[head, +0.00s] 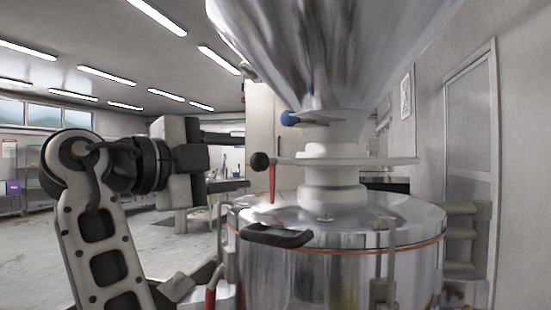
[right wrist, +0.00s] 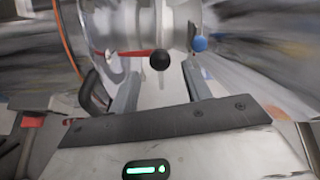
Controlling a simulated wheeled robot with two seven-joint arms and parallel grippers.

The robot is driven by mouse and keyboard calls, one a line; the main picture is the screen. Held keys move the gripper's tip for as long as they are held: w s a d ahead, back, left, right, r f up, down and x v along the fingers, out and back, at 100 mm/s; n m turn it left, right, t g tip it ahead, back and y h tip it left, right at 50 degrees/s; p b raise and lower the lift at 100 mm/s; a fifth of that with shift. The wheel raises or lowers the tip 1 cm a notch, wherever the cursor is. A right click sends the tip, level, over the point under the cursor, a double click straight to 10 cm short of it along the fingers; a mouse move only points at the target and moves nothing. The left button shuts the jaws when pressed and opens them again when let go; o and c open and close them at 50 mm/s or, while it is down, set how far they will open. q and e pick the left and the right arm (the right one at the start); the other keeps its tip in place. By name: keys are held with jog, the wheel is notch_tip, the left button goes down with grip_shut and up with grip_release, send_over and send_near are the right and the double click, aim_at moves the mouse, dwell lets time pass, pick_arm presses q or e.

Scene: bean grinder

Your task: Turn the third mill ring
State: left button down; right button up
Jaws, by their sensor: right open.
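The mill is a white stepped column (head: 333,135) between a metal hopper (head: 335,45) and a steel drum (head: 340,265). A black ball knob (head: 261,161) sticks out left from a flat white ring plate (head: 350,161). A blue knob (head: 290,118) sits higher on the column. My right gripper (head: 246,160) is open just left of the black knob, with its fingers above and below that height. In the right wrist view the black knob (right wrist: 160,60) lies between the open fingertips, without visible contact; the blue knob (right wrist: 199,44) is beside the right finger. My left gripper is not in view.
A red rod (head: 272,183) stands below the black knob. A black handle (head: 277,235) projects from the drum's front lid, below the gripper. A latch (head: 383,265) is on the drum's right front. A wall and door (head: 470,150) are at the right; open floor lies at the left.

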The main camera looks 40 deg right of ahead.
aim_at(276, 162)
jog(key=d, duration=0.2)
jog(key=w+d+p, duration=0.1)
jog(key=d, duration=0.5)
jog(key=shift+w+r+p, duration=0.1)
jog(key=shift+w+p, duration=0.15)
jog(key=shift+p, duration=0.1)
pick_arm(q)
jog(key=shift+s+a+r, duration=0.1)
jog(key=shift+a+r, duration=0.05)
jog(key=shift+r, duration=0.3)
pick_arm(e)
jog(key=shift+w+d, duration=0.1)
jog(key=shift+d, duration=0.5)
